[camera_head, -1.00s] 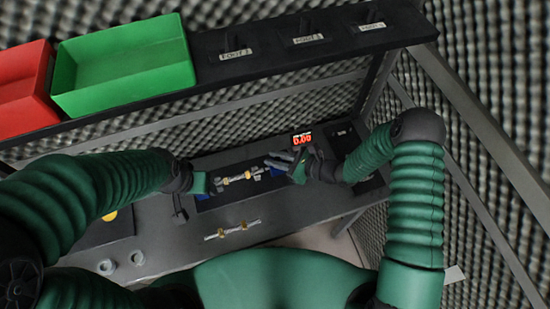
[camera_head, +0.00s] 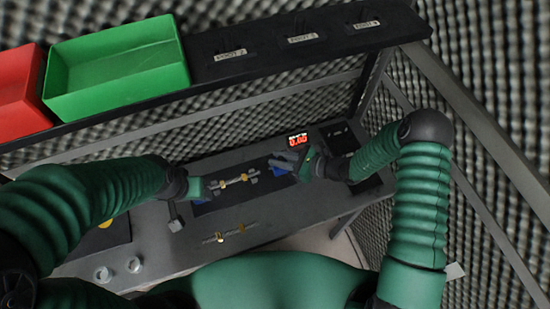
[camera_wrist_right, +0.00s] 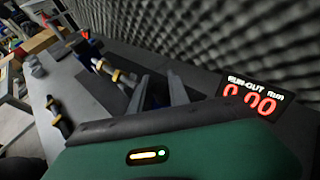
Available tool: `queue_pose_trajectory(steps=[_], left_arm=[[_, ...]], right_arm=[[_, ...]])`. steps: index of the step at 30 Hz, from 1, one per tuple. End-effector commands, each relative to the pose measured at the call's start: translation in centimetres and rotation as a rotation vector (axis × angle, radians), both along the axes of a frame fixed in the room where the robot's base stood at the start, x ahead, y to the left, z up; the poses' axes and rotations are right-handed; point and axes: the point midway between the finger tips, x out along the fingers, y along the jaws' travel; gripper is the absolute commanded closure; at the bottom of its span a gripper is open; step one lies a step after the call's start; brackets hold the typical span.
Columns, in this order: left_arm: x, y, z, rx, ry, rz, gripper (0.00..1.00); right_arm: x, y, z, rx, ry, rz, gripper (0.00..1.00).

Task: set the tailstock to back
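A small blue block (camera_head: 280,173), which may be the tailstock, sits at the right end of a dark bed on the bench. My right gripper (camera_head: 284,160) is above and beside it. In the right wrist view its two grey fingers (camera_wrist_right: 159,92) stand apart, with blue showing between them; contact cannot be told. A shaft with brass collars (camera_head: 238,181) lies along the bed to the left, and it also shows in the right wrist view (camera_wrist_right: 118,74). My left gripper (camera_head: 212,187) is at the shaft's left end; its fingers are too small to read.
A red numeric display (camera_head: 298,141) stands just behind the right gripper. A second collared shaft (camera_head: 232,233) lies on the bench (camera_head: 185,248) in front. A shelf above carries a green bin (camera_head: 118,70), a red bin (camera_head: 18,90) and labelled holders (camera_head: 300,38).

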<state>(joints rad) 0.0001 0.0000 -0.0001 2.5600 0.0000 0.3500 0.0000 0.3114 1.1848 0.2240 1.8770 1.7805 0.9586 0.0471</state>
Motion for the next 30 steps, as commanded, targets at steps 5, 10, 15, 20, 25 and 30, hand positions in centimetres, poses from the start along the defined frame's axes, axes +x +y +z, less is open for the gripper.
queue_pose_trajectory(steps=[5,10,15,20,25,30], left_arm=[[0.0,0.0,0.0,0.000,0.000,0.000,0.36],[0.0,0.0,0.0,0.000,0.000,0.000,0.36],[0.0,0.0,0.0,0.000,0.000,0.000,0.36],[0.0,0.0,0.0,0.000,0.000,0.000,0.36],[0.0,0.0,0.0,0.000,0.000,0.000,0.36],[0.0,0.0,-0.3,0.000,0.000,0.000,0.36]], right_arm=[[0.0,-0.5,-0.4,-0.009,0.007,-0.006,0.57],[0.1,-0.3,-0.3,-0.009,0.004,-0.005,0.57],[0.2,-0.1,-0.2,-0.009,0.002,-0.005,0.57],[0.3,-0.1,-0.2,-0.007,0.001,-0.005,0.57],[0.3,0.0,-0.1,-0.005,0.001,-0.005,0.57],[-0.1,-1.2,0.3,-0.005,-0.002,-0.007,0.57]])
